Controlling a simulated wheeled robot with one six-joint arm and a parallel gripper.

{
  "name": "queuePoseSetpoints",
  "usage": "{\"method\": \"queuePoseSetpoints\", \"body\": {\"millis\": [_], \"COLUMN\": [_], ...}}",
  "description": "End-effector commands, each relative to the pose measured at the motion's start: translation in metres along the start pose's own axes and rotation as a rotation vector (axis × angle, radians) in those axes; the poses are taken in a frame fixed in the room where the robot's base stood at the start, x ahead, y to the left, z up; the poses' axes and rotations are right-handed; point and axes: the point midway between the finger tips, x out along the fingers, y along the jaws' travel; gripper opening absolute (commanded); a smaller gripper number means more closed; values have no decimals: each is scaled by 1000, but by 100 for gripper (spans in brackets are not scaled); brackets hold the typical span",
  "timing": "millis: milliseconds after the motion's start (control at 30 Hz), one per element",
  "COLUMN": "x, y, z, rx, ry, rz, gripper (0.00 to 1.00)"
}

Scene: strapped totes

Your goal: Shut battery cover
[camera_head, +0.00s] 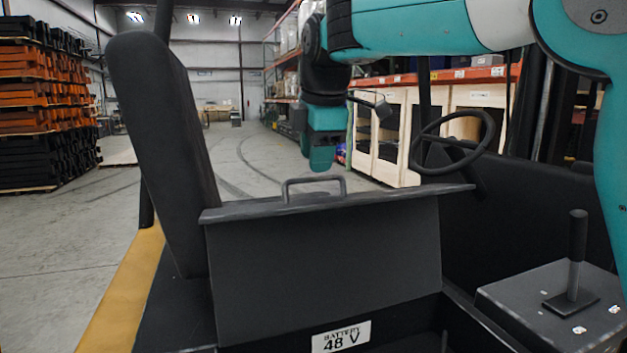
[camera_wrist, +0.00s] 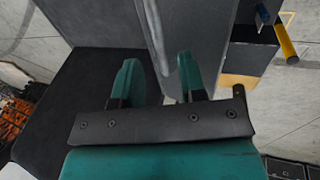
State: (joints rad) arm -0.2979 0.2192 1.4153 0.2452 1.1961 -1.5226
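The battery cover (camera_head: 325,255) is a dark grey panel standing raised beside the black seat back, with a lipped upper edge and a bar handle (camera_head: 314,186) on it. A white "BATTERY 48 V" label (camera_head: 341,337) shows below the panel. My gripper (camera_head: 321,160) hangs just above and beyond the handle. In the wrist view, the two teal fingers of my gripper (camera_wrist: 158,82) are apart. A grey panel edge (camera_wrist: 153,35), likely the cover's, runs up to the space between them. I cannot tell whether anything touches the fingers, and the handle is not clear there.
The seat back (camera_head: 160,140) rises at the left of the cover. A steering wheel (camera_head: 453,142) and a lever (camera_head: 576,250) on a grey box stand to the right. Pallet stacks (camera_head: 45,105) are far left. Open floor (camera_head: 235,160) lies beyond the vehicle.

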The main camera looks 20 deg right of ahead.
Motion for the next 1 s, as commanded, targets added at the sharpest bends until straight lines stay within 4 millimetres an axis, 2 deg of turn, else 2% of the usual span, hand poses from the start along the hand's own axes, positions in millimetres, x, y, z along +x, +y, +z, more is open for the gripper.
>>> {"method": "queuePoseSetpoints", "body": {"millis": [33,200,567,600,733,767,1000], "x": [9,26,33,33,33,33,33], "y": [0,0,0,0,0,0,-1], "z": [0,0,0,0,0,0,-1], "rx": [1,0,1,1,1,1,-1], "ry": [0,-1,1,1,1,1,1], "rz": [-2,0,2,2,2,2,6], "gripper": [38,38,38,34,4,0,0]}}
